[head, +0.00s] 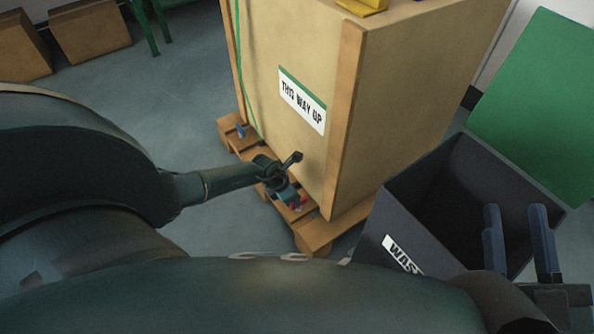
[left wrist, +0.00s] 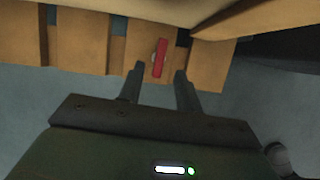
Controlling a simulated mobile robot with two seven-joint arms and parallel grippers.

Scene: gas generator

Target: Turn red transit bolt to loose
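The red transit bolt (head: 300,203) shows as a small red piece low on the wooden pallet (head: 314,234), beside the crate's corner and partly hidden by my left gripper. In the left wrist view it is a red bar (left wrist: 160,57), nearly upright in the picture, on the pallet boards. My left gripper (head: 290,178) reaches down at the crate's lower side. In the wrist view its two fingers (left wrist: 159,72) are apart, with the red bar between and just beyond their tips; I see no grip on it. My right gripper (head: 518,212) is open and empty at the lower right, in front of the waste bin.
A large crate (head: 290,60) marked "THIS WAY UP" stands on the pallet. A dark waste bin (head: 408,205) stands to its right. A blue piece (head: 241,131) sits on the pallet's far left. A green panel (head: 545,110) is at the right.

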